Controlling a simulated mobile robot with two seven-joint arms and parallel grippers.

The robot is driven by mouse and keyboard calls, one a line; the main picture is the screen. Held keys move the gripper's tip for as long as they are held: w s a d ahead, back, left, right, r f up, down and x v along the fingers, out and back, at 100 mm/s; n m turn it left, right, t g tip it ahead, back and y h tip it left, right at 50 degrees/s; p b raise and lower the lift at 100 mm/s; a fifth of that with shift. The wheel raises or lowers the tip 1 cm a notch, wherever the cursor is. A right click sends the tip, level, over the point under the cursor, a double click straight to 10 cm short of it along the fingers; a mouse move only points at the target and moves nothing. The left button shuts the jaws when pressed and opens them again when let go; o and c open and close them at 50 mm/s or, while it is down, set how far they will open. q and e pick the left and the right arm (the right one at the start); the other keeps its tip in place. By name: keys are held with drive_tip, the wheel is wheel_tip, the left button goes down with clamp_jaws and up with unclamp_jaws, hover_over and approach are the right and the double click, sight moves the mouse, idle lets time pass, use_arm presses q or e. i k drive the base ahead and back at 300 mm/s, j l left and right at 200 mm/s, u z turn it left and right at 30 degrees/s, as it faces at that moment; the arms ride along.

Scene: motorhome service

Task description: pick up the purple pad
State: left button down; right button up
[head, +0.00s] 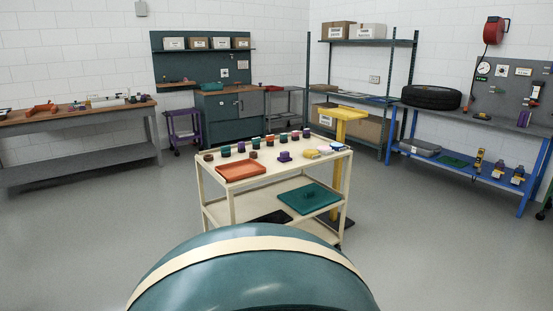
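A small purple item (284,156) stands on the top shelf of a cream trolley (270,182) in the middle of the head view. It looks like a low block with a raised knob; at this size I cannot tell for sure that it is the purple pad. Other small dark purple pieces (306,133) stand in a row of mixed-colour pieces behind it. Neither of my grippers shows in the view.
An orange tray (242,169) lies on the trolley's left; yellow (311,154) and white-blue pieces lie right. The lower shelf holds a green tray (318,198). A yellow stand (341,125) is close behind. Benches line the walls; the grey floor (110,225) is clear at left.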

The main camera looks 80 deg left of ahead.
sight(285, 157)
drive_tip(key=u, duration=2.6)
